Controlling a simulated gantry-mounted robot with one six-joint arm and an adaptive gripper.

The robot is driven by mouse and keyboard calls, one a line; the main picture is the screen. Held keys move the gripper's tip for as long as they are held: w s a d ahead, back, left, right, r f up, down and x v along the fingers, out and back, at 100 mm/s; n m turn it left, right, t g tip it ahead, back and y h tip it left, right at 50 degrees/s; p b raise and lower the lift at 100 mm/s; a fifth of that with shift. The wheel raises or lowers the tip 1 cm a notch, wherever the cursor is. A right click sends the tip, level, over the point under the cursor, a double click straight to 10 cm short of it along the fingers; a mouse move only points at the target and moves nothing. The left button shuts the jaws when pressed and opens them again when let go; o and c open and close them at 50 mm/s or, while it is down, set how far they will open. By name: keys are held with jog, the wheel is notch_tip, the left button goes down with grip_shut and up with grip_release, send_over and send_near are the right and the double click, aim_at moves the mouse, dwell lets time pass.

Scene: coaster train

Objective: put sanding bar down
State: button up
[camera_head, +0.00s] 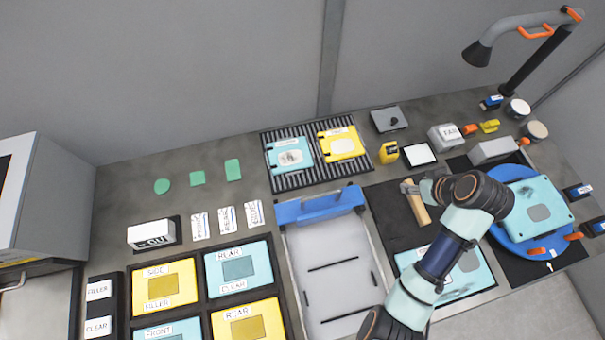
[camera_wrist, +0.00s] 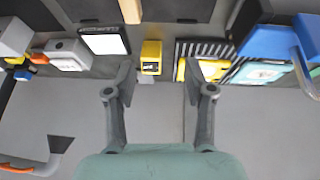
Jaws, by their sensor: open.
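A tan wooden bar (camera_head: 417,207), which looks like the sanding bar, lies on the dark mat (camera_head: 385,205) right of the white tray. A tan piece (camera_wrist: 130,10) at the top edge of the wrist view appears to be the same bar. My gripper (camera_wrist: 160,82) is open, with nothing between its two fingers. In the head view my gripper (camera_head: 424,186) is just above and beside the bar's far end, and partly covers it. I cannot tell from the head view whether a finger touches the bar.
A yellow block (camera_head: 388,152), a white pad (camera_head: 420,154) and a white box (camera_head: 445,137) stand behind the mat. A black ribbed rack (camera_head: 303,181) holds two plates. A blue-handled tray (camera_head: 335,270) is left. A blue turntable (camera_head: 507,236) with a teal panel is right.

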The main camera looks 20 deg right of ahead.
jog(key=w+a+r+t, duration=0.2)
jog(key=w+a+r, duration=0.1)
jog(key=a, duration=0.6)
jog(key=w+a+r+t, duration=0.1)
jog(key=w+a+r, duration=0.15)
jog(key=a, duration=0.65)
jog(key=w+a+r+t, duration=0.2)
jog(key=w+a+r, duration=0.15)
jog(key=a, duration=0.55)
jog(key=s+a+r+t+y, duration=0.1)
jog(key=s+a+r+t, duration=0.25)
jog(key=a+r, duration=0.45)
notch_tip(320, 180, up, 19)
jog(key=a+p, duration=0.1)
jog(key=p, duration=1.9)
jog(key=shift+s+a+g+p, duration=0.3)
jog(key=shift+a+g, duration=0.1)
jog(key=shift+g, duration=0.05)
